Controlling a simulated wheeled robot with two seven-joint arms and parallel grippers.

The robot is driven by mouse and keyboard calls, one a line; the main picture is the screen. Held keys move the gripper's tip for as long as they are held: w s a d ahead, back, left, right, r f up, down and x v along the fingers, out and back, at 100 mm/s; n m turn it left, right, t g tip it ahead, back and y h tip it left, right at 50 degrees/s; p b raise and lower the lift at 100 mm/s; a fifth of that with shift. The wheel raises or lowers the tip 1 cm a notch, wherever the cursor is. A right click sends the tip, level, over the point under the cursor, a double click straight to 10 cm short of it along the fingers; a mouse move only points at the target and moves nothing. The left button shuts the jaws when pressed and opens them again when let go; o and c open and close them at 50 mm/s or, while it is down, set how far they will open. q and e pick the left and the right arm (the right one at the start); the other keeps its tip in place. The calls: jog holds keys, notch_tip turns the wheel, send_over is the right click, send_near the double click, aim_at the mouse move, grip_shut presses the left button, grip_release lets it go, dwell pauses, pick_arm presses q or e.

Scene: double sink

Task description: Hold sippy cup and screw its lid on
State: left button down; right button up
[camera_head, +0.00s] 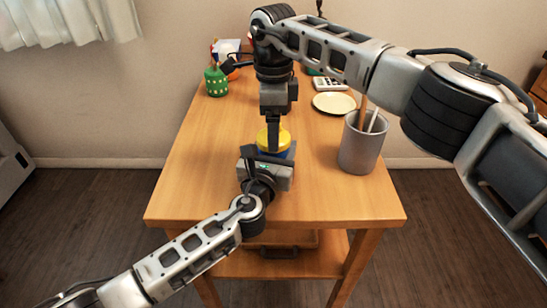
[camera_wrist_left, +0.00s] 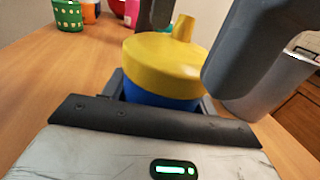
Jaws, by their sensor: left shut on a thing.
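The blue sippy cup (camera_head: 284,153) stands near the middle of the wooden table, mostly hidden by my left gripper (camera_head: 262,156). My left gripper is shut on the cup; the blue body (camera_wrist_left: 160,98) shows between its jaws in the left wrist view. The yellow lid (camera_head: 281,138) with its spout sits on top of the cup, also seen in the left wrist view (camera_wrist_left: 160,58). I see no clear gap under it. My right gripper (camera_head: 272,146) points down at the lid. Its fingers are on two sides of the lid and spout; I cannot tell whether they touch.
A grey metal holder (camera_head: 360,145) with sticks stands close on the right. A pale plate (camera_head: 334,103) and a calculator-like item (camera_head: 328,84) lie behind it. A green container (camera_head: 216,82) stands at the back left. The table's front and left are clear.

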jog(key=shift+f, duration=1.05)
jog(key=c, duration=1)
jog(key=m, duration=0.8)
jog(key=shift+m, duration=0.4)
jog(key=o, duration=1.2)
jog(key=shift+c, duration=0.2)
notch_tip(320, 180, up, 12)
